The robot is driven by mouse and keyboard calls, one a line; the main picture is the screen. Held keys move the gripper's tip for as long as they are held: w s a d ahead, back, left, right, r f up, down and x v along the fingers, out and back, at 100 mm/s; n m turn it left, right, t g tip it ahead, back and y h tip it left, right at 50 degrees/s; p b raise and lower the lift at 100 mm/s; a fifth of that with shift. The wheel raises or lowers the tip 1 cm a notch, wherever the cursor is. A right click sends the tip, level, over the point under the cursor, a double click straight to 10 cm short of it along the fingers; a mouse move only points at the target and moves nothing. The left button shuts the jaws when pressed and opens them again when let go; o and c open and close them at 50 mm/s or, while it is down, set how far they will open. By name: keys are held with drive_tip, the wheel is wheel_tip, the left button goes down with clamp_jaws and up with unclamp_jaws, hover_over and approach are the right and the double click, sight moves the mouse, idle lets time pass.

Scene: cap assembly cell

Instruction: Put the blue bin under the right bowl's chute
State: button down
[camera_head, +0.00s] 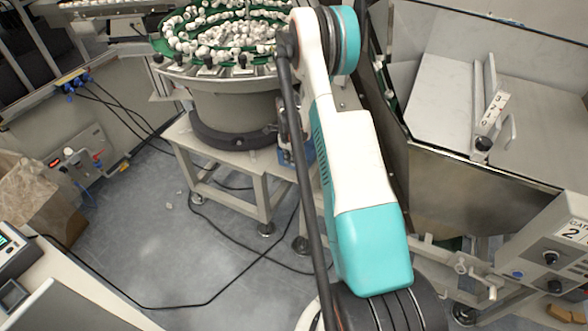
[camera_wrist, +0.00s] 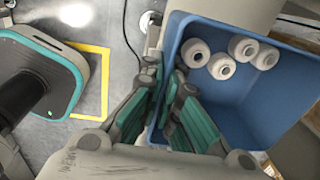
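The blue bin (camera_wrist: 228,99) shows in the wrist view, open side toward the camera, with several white caps (camera_wrist: 223,66) inside. My gripper (camera_wrist: 166,70) is at the bin's left wall, with one finger outside and the other inside. The fingers are close together and look shut on that wall. A round bowl (camera_head: 232,108) full of white caps stands on a pale frame there. I cannot make out a chute, nor tell whether this is the right bowl.
A steel hopper (camera_head: 440,190) stands at the right of the head view, next to a box marked 2 (camera_head: 565,250). Black cables cross the open grey floor (camera_head: 150,230). A cardboard box (camera_head: 40,198) is at left. A yellow floor marking (camera_wrist: 104,80) shows in the wrist view.

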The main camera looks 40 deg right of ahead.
sight(294, 167)
drive_tip(key=shift+w+d, duration=0.2)
drive_tip(key=shift+d, duration=0.25)
drive_tip(key=shift+w+d, duration=0.2)
drive_tip(key=shift+d, duration=0.25)
drive_tip(key=shift+f+b, duration=1.75)
drive_tip(key=shift+f, duration=1.5)
drive_tip(key=shift+w+d+f+b, duration=0.1)
drive_tip(key=shift+d+f+b, duration=0.15)
drive_tip(key=shift+f+b, duration=0.15)
drive_tip(key=shift+r, duration=0.15)
drive_tip(key=c, duration=1.8)
unclamp_jaws()
wheel_tip(294, 167, up, 12)
drive_tip(key=p, duration=0.4)
drive_tip(key=shift+a, duration=0.4)
